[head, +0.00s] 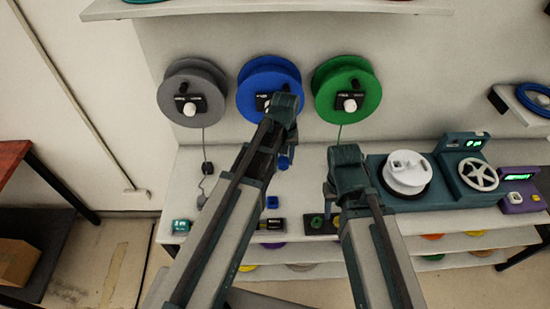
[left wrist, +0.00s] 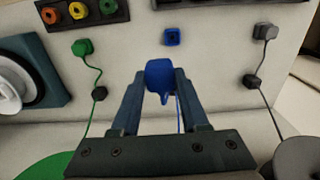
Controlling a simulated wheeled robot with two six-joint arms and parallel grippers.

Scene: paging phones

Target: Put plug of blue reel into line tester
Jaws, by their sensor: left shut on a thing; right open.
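The blue reel (head: 268,85) hangs on the back wall between a grey and a green reel. Its blue plug (left wrist: 160,76) is between the fingertips of my left gripper (left wrist: 160,90), which is shut on it; a blue cord runs back from it. The plug also shows in the head view (head: 283,162), above the bench and apart from the blue holder (left wrist: 172,37). My right gripper (head: 335,190) is open over the bench, its fingers largely hidden by its own wrist. A purple box with a lit green display (head: 517,190) stands at the far right; I cannot tell whether it is the line tester.
The green plug (left wrist: 84,47) and grey plug (left wrist: 265,32) rest on the bench with their cords. A teal machine with a white spool (head: 405,178) and handwheel stands right of my right arm. A black panel with coloured round parts (left wrist: 78,12) lies at the bench front.

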